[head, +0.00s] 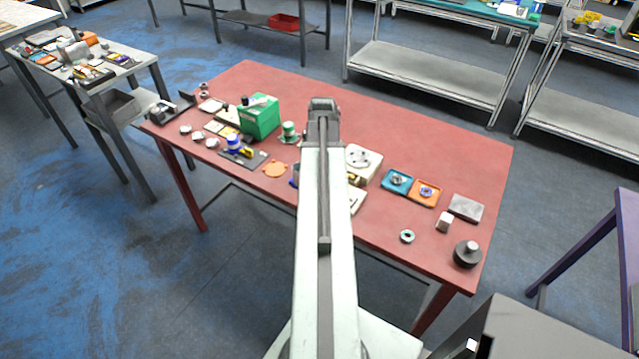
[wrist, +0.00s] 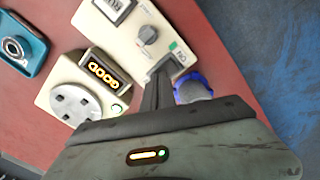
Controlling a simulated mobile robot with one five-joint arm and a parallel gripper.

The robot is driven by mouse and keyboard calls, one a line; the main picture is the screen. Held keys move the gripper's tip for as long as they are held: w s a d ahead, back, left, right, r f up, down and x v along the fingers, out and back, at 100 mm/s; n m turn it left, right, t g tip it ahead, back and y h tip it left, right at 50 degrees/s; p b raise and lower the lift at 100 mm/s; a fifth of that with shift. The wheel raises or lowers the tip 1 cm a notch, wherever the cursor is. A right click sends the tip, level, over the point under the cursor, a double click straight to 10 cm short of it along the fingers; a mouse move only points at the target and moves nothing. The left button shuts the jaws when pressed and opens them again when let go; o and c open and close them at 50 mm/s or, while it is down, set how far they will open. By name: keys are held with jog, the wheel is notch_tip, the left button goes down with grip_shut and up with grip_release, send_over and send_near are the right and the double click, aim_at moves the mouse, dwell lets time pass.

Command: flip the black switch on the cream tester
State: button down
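In the head view the cream tester (head: 362,160) is partly hidden behind my arm. My gripper (wrist: 160,78) has its dark fingers close together at the panel's lower right edge, over a dark grey patch by the green label. I cannot tell whether that patch is the black switch, or whether the fingers touch it.
A blue-collared grey cylinder (wrist: 194,88) stands just right of my fingers. A teal tray (wrist: 22,42) is at the left. On the red table (head: 440,150) are a green box (head: 260,118), an orange tray (head: 424,193) and a dark weight (head: 467,254). The table's back right is clear.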

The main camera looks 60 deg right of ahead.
notch_tip(320, 180, up, 7)
jog(key=p, duration=0.7)
dwell(0.4)
